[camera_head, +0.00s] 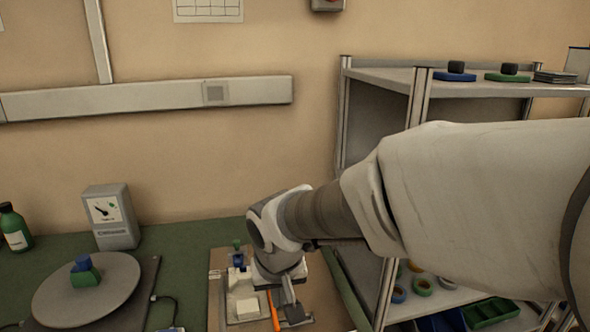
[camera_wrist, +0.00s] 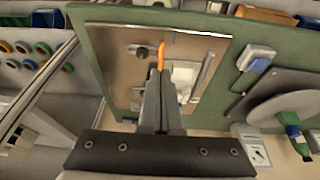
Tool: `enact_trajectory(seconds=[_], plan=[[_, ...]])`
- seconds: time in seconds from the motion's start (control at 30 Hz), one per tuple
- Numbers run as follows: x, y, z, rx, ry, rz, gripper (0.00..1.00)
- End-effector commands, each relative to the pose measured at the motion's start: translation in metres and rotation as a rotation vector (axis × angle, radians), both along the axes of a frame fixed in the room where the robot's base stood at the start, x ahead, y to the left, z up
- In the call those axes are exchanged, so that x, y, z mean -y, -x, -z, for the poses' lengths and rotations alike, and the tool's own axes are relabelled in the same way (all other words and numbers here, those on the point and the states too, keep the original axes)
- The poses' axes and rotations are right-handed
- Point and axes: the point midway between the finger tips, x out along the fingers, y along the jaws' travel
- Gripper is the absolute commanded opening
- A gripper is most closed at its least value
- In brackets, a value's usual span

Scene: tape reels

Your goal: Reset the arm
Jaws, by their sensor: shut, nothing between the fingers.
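My arm reaches in from the right in the head view, and my gripper (camera_head: 292,308) points down over a brown board (camera_head: 218,290) on the green bench. The wrist view shows my gripper (camera_wrist: 161,85) with its fingers together and nothing between them. An orange-handled tool (camera_head: 273,310) and a white block (camera_head: 247,307) are beside the gripper on the board. The orange part (camera_wrist: 161,56) shows just beyond the fingertips in the wrist view. I cannot tell how high the fingertips are above the board.
A round turntable (camera_head: 50,305) bearing a blue and green piece (camera_head: 84,271) stands at left. Behind it are a dial meter (camera_head: 110,218) and a green bottle (camera_head: 14,228). A shelf rack (camera_head: 390,77) at right holds tape reels (camera_head: 422,286) and green bins (camera_head: 490,312) below.

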Motion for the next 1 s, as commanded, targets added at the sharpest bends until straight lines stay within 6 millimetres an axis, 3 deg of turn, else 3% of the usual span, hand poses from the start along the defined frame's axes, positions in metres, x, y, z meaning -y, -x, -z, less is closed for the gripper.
enact_trajectory(seconds=[0.03, 0.2, 0.5, 0.73, 1.0], plan=[[0.020, 0.005, -0.022, 0.021, 0.003, 0.024, 0.00], [0.076, 0.030, -0.067, 0.061, 0.010, 0.087, 0.00], [0.149, 0.094, -0.119, 0.121, -0.014, 0.179, 0.00], [0.171, 0.130, -0.132, 0.154, -0.043, 0.207, 0.00], [0.175, 0.138, -0.132, 0.159, -0.049, 0.211, 0.00]])
